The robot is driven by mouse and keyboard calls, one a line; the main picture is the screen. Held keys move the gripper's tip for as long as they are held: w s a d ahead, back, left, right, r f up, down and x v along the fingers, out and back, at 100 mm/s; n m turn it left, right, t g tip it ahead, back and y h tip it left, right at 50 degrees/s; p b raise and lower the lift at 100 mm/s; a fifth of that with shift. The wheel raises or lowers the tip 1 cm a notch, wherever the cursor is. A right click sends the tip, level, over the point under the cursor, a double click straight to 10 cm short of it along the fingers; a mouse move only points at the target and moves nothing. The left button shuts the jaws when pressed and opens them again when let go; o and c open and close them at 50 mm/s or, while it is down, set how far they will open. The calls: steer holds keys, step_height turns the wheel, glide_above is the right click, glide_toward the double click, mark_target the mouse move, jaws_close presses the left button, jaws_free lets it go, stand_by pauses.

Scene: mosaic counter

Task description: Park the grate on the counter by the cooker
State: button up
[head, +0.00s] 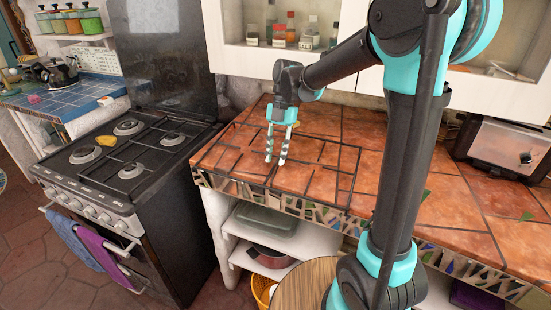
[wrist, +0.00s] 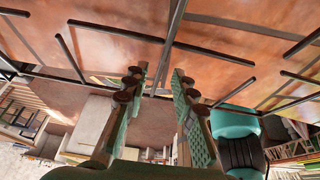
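The grate (head: 322,172), a frame of thin black bars, lies over the orange tiles at the left end of the counter (head: 440,190), beside the cooker (head: 165,220). Its front bar runs close to the counter's front edge. My gripper (head: 276,160) points down at the middle of the grate, fingers a little apart. In the wrist view, the grate (wrist: 115,30) fills the upper part, and a bar runs through the gap between the fingertips of my gripper (wrist: 158,78). The fingers do not look closed on it. I cannot tell whether the grate touches the tiles.
The cooker top has burners, dark bars and a yellow item (head: 105,141). White cabinets (head: 245,62) with jars hang above the counter. A toaster (head: 500,148) stands at the right. Tiles between grate and toaster are largely clear. A round wooden top (head: 303,287) is in front.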

steer(key=v, duration=1.1)
steer(key=shift+s, duration=0.15)
